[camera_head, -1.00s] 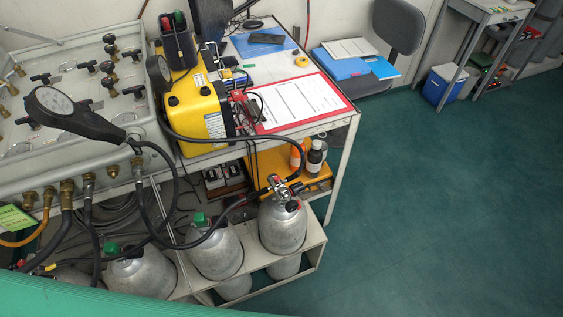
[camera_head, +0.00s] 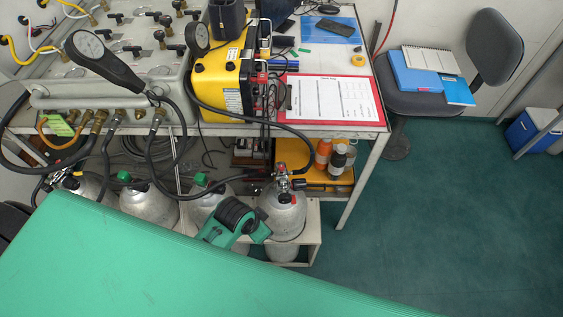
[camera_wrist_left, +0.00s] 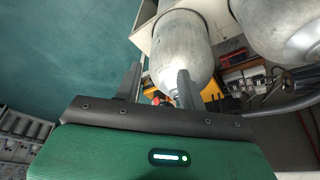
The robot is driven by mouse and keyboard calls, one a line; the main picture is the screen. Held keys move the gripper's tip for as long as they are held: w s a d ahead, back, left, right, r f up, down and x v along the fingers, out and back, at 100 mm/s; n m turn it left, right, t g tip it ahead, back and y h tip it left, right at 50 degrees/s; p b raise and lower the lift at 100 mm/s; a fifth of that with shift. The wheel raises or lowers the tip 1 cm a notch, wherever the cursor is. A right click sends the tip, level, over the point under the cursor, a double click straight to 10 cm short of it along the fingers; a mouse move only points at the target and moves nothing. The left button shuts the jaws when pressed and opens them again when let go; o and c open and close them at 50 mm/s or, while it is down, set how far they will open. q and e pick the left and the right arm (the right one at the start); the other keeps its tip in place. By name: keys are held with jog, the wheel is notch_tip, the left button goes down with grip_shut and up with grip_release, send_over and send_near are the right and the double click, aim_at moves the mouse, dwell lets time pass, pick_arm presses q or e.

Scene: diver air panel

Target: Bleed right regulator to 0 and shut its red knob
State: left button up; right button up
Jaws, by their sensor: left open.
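The rightmost grey cylinder (camera_head: 285,217) stands in the low rack, with a chrome valve and regulator (camera_head: 283,185) on top. A small red knob (camera_head: 281,167) shows at the top of this fitting; its dial is too small to read. A green and black part of my left arm (camera_head: 235,220) is just left of this cylinder; its fingers cannot be made out there. In the left wrist view my left gripper (camera_wrist_left: 159,72) is open and empty, its two fingers pointing toward a grey cylinder (camera_wrist_left: 180,48). No contact can be made out. My right gripper is not in view.
Several other cylinders (camera_head: 146,204) stand to the left in the rack. Black hoses (camera_head: 225,181) run from the air panel (camera_head: 125,100) to the cylinders. A black handheld gauge (camera_head: 100,58) stands over the panel.

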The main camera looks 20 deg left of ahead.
pick_arm(q)
jog(key=d+r+m+h, duration=0.1)
jog(key=d+r+m, duration=0.25)
jog(key=r, duration=0.85)
jog(key=w+d+r+m+h, duration=0.1)
jog(key=w+d+r+m, duration=0.1)
jog(key=w+d+m, duration=0.35)
jog(key=m+g+y, duration=0.3)
jog(key=m+y, duration=0.1)
jog(key=m, duration=0.7)
send_near(282, 167)
notch_tip(282, 167, down, 7)
jog(key=p, duration=0.2)
jog(key=shift+w+p, duration=0.1)
jog(key=shift+p, duration=0.2)
jog(key=shift+f, duration=0.75)
jog(key=shift+m, duration=0.3)
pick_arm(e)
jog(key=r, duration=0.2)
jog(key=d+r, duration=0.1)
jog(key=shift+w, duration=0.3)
pick_arm(q)
grip_shut()
